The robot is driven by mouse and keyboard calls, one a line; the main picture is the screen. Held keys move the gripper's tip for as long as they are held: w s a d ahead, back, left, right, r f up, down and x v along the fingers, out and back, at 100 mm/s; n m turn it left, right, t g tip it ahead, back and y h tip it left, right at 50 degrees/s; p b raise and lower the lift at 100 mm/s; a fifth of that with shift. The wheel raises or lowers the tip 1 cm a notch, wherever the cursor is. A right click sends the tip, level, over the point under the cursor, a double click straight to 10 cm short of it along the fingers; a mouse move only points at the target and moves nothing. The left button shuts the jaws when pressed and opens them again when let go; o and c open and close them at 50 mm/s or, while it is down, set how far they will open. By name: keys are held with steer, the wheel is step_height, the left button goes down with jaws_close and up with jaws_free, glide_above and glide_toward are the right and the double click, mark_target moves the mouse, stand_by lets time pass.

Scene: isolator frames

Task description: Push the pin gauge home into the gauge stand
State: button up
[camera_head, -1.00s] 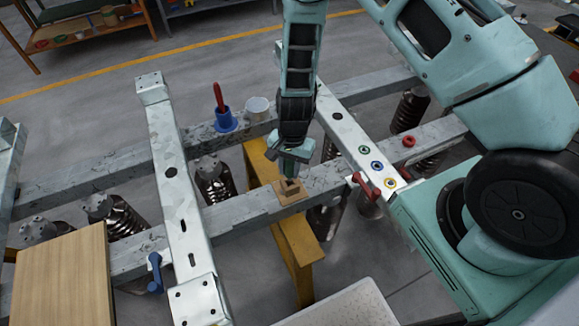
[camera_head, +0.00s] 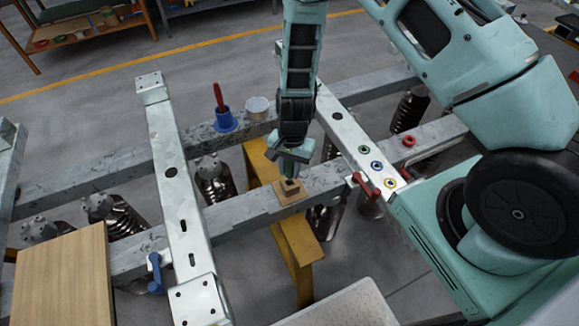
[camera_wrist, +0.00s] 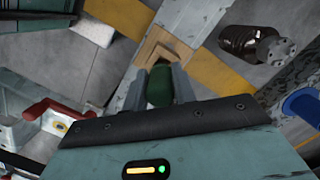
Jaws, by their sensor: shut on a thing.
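The gauge stand is a small light-brown wooden block (camera_head: 287,196) with a dark square recess on top, set on the grey cross beam. It also shows in the wrist view (camera_wrist: 150,52), just beyond my fingertips. My gripper (camera_head: 289,172) points down right over the stand. In the wrist view my gripper (camera_wrist: 160,70) is shut on a dark green part, which I take as the pin gauge (camera_wrist: 158,88). The gauge's lower end is hidden, so I cannot tell how deep it sits in the stand.
A blue cup (camera_head: 226,121) with a red-handled tool and a white cup (camera_head: 258,108) stand on the rear beam. A red-handled clamp (camera_head: 366,186) and coloured rings (camera_head: 377,166) are on the right rail. A blue clamp (camera_head: 155,273) is at left.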

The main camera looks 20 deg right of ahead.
steer(key=shift+f+b, duration=1.7)
steer(key=shift+f, duration=0.55)
steer(key=o, duration=1)
steer(key=r, duration=0.5)
steer(key=w+d+r+b, duration=0.1)
steer(key=r, duration=1.1)
steer(key=shift+w+d+r, duration=0.1)
steer(key=shift+w+d, duration=0.3)
step_height(320, 180, up, 6)
steer(key=n, duration=0.5)
glide_above(290, 177)
steer(key=s+a, duration=0.3)
steer(key=s+a+r+n, duration=0.1)
steer(key=s+r+n, duration=0.1)
steer(key=s+n, duration=0.2)
steer(key=s+r+n, duration=0.3)
steer(key=s+n, duration=0.1)
steer(key=s, duration=0.2)
steer(key=s+a+r+n+t, duration=0.1)
steer(key=s+r+n, duration=0.2)
steer(key=s, duration=0.2)
steer(key=shift+s+a+r+n+h, duration=0.2)
steer(key=shift+s+a+n+h, duration=0.1)
steer(key=shift+s+a+n, duration=0.1)
